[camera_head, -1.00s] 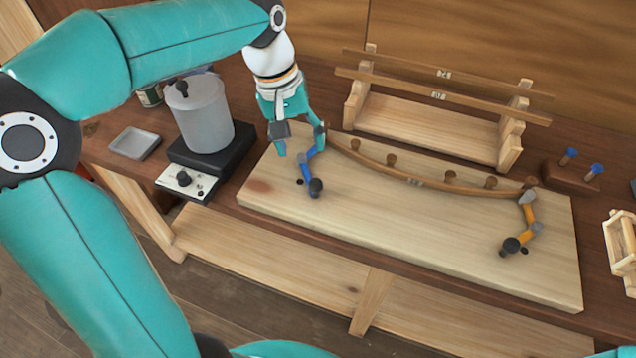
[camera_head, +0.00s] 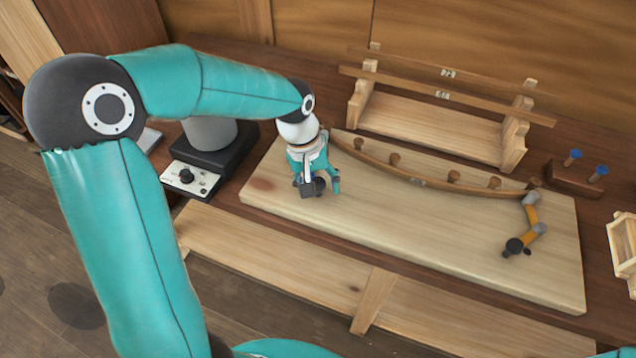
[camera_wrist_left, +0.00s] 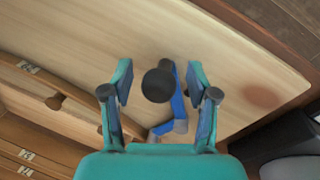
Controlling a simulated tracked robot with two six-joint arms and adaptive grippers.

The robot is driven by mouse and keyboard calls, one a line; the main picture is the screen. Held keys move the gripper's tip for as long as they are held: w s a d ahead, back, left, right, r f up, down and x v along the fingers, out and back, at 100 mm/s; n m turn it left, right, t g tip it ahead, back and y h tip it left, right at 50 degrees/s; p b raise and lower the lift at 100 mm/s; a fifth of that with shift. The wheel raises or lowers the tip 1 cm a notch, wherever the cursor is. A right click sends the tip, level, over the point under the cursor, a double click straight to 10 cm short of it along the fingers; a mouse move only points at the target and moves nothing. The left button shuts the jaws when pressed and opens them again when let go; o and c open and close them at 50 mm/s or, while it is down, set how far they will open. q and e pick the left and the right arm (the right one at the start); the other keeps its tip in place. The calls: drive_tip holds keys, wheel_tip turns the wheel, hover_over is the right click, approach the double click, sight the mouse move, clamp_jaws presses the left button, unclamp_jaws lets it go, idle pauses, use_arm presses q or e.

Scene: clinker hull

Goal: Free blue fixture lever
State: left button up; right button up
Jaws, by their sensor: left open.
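The blue fixture lever (camera_wrist_left: 178,104) lies on the pale board (camera_head: 440,240), with a black ball knob (camera_wrist_left: 158,85) at its end. In the left wrist view the knob is between the spread fingers of my left gripper (camera_wrist_left: 160,95), apart from both. In the head view my left gripper (camera_head: 320,188) is over the board's left part and hides the blue lever. A curved wooden strip (camera_head: 430,183) lies along several pegs on the board. An orange lever (camera_head: 531,222) with a black knob is at the strip's right end. My right gripper is not in view.
A wooden rack (camera_head: 430,128) with numbered strips stands behind the board. A steel pot on a dark heater with a control box (camera_head: 188,179) is at the left. Blue-topped pegs (camera_head: 597,170) and a small wooden crate (camera_head: 622,240) are at the right.

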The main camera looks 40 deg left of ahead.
use_arm(q)
clamp_jaws()
idle(0.5)
